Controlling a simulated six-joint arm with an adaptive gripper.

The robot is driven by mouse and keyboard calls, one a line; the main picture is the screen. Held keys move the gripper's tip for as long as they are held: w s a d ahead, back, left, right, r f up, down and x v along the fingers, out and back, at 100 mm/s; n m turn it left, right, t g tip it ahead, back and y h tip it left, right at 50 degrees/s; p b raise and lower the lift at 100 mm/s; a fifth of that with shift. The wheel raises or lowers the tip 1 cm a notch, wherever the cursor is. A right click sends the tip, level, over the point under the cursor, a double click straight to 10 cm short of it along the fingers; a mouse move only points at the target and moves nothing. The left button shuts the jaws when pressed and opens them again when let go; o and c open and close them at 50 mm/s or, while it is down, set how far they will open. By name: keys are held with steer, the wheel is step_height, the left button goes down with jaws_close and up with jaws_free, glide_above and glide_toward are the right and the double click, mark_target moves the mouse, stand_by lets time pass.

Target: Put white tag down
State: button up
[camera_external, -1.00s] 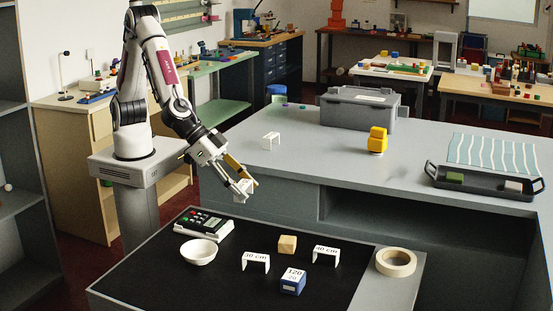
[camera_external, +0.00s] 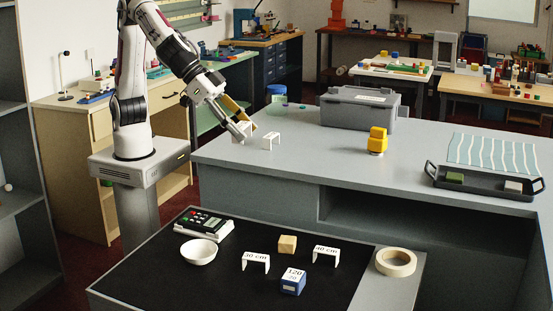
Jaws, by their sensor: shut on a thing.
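My gripper (camera_external: 246,130) is shut on a small white tag (camera_external: 239,137) at the left end of the grey counter (camera_external: 300,160). The fingers cover much of the tag, and I cannot tell whether it touches the counter. A second white tag (camera_external: 271,141) stands on the counter just right of my gripper. Two more white tags, marked "30 cm" (camera_external: 256,262) and "40 cm" (camera_external: 326,255), stand on the black mat (camera_external: 225,278) in front.
On the mat are a white bowl (camera_external: 199,251), a card terminal (camera_external: 205,224), a wooden block (camera_external: 287,244) and a blue box (camera_external: 293,282). A grey case (camera_external: 358,108), a yellow object (camera_external: 377,140) and a black tray (camera_external: 480,186) stand on the counter. Its middle is clear.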

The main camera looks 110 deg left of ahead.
steer(key=s+a+n+g+y, duration=0.2)
steer(key=a+n+y, duration=0.3)
steer(key=a, duration=2.2)
steer(key=s+a+n+g+y, duration=0.15)
steer(key=s+a+n, duration=0.35)
steer(key=a, duration=0.5)
steer(key=s+a+n+g+y, duration=0.1)
steer(key=s+a+n+g, duration=0.1)
steer(key=s+a, duration=0.75)
steer(key=shift+w+a+f, duration=0.15)
steer(key=shift+w+f, duration=0.2)
steer(key=shift+f, duration=0.35)
steer(key=shift+w+a+f, duration=0.2)
steer(key=shift+w+f, duration=0.1)
steer(key=shift+f, duration=0.4)
steer(key=shift+w+a+f, duration=0.15)
steer(key=shift+w+f, duration=0.2)
steer(key=shift+f, duration=0.35)
steer(key=shift+f, duration=3.15)
